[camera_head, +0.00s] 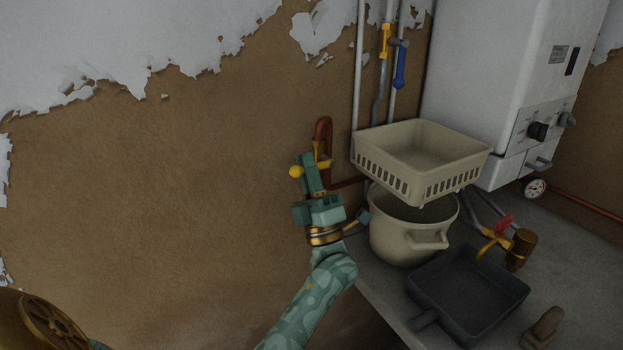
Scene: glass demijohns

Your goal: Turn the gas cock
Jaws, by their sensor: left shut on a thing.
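My left gripper (312,172) is teal and reaches up from the bottom centre to the brown wall. It is shut at a yellow fitting (323,161) by a bent copper pipe (323,128). This fitting looks like the gas cock; the jaws and arm hide much of it. A yellow round knob (296,172) shows at the left of the jaws; I cannot tell what it belongs to. My right gripper is not in view.
Right of my arm, a cream basket (445,150) sits over a cream pot (385,240) on a grey counter. A dark square pan (467,295) and a brass valve with a red handle (505,222) are nearby. A white boiler (490,70) hangs behind. The left wall is clear.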

